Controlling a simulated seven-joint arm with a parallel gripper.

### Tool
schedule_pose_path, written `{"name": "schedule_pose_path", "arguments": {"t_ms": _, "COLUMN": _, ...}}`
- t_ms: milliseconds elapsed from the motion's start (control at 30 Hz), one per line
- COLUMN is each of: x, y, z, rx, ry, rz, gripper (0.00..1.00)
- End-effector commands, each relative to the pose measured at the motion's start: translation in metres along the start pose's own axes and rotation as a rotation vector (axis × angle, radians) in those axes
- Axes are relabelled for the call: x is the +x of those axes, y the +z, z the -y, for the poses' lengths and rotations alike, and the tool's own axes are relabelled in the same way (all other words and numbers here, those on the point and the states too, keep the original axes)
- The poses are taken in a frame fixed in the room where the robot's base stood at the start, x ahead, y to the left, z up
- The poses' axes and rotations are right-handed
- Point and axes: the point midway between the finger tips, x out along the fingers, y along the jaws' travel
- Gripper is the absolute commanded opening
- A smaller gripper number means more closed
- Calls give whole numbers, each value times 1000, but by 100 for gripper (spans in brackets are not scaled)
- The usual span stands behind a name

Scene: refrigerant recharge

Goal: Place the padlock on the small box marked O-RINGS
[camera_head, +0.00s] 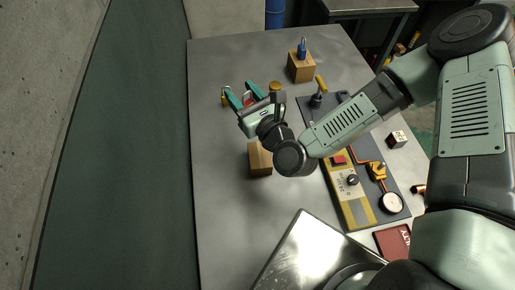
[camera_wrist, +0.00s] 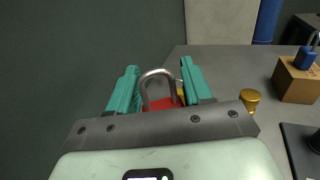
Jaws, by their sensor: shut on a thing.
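My gripper (camera_head: 245,95) has teal fingers and is shut on a red padlock (camera_head: 249,99). In the wrist view, the padlock's silver shackle (camera_wrist: 160,80) stands up between the two fingers (camera_wrist: 160,88), and much of its red body is hidden behind the gripper's edge. The gripper is over the left middle of the table. A small pale box with dark markings (camera_head: 397,139) stands at the right of the table, well away from my gripper. Its lettering is too small to read, so I cannot tell whether it says O-RINGS.
A wooden block (camera_head: 301,68) bears a blue object (camera_head: 302,49) at the back. Another wooden block (camera_head: 260,160) stands near my wrist. A gauge panel (camera_head: 348,190) lies at right. The table's left side is clear.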

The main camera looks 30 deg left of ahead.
Motion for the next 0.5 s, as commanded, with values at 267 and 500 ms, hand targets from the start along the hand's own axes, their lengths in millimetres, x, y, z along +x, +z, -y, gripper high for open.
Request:
{"name": "schedule_pose_path", "arguments": {"t_ms": 267, "x": -64, "y": 10, "z": -11, "rx": 2, "ry": 197, "rz": 0, "gripper": 15}}
{"name": "schedule_pose_path", "arguments": {"t_ms": 500, "x": -69, "y": -27, "z": -15, "rx": 3, "ry": 220, "rz": 1, "gripper": 15}}
